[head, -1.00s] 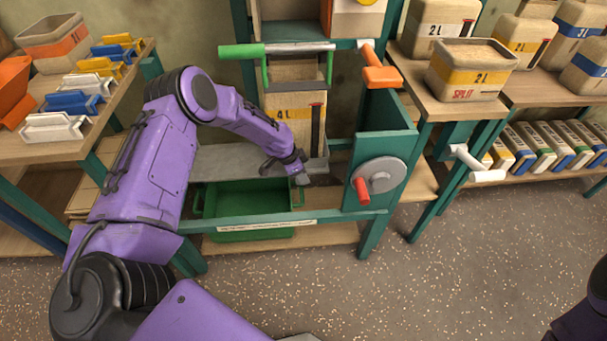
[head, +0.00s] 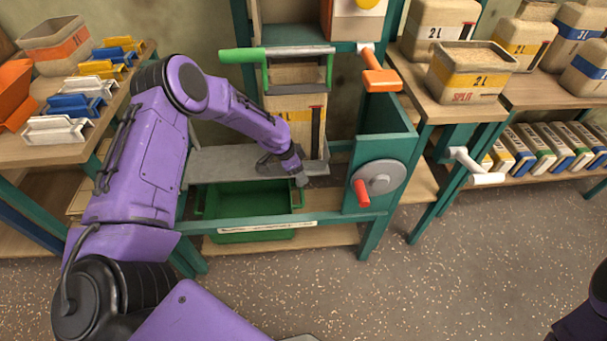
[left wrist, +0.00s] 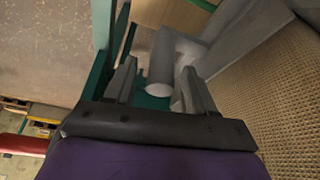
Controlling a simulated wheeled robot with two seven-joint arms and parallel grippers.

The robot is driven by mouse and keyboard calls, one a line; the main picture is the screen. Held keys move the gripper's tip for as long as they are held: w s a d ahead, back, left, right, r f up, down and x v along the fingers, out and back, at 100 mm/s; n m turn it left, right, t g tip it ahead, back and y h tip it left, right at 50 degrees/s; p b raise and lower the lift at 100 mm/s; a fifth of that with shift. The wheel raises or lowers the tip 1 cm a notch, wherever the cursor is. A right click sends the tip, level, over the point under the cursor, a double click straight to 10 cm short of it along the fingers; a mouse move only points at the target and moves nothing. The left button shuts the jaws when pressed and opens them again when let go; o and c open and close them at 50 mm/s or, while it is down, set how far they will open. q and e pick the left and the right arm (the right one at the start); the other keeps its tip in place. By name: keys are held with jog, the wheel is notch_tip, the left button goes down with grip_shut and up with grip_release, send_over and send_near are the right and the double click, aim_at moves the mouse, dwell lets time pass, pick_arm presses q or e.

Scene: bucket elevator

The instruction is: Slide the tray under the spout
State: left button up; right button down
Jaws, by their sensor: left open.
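A grey metal tray-like piece (head: 225,165) lies across the teal frame in front of the 4L container (head: 296,120). A green bin (head: 250,212) stands on the low shelf beneath it. I cannot tell for certain which part is the spout. My left gripper (head: 301,181) points down at the right end of the grey piece. In the left wrist view, my left gripper (left wrist: 158,78) is open, with a grey cylinder (left wrist: 161,68) between its fingers. Contact with the cylinder cannot be told. My right gripper is out of view.
A grey disc with a red handle (head: 362,192) is on the frame's right side, with an orange handle (head: 382,78) above. A green-handled bar (head: 242,53) crosses the top. Side tables hold containers. The floor (head: 480,260) in front is clear.

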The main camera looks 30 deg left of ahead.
pick_arm(q)
jog(key=p+v, duration=0.1)
jog(key=v, duration=0.6)
jog(key=shift+r, duration=0.2)
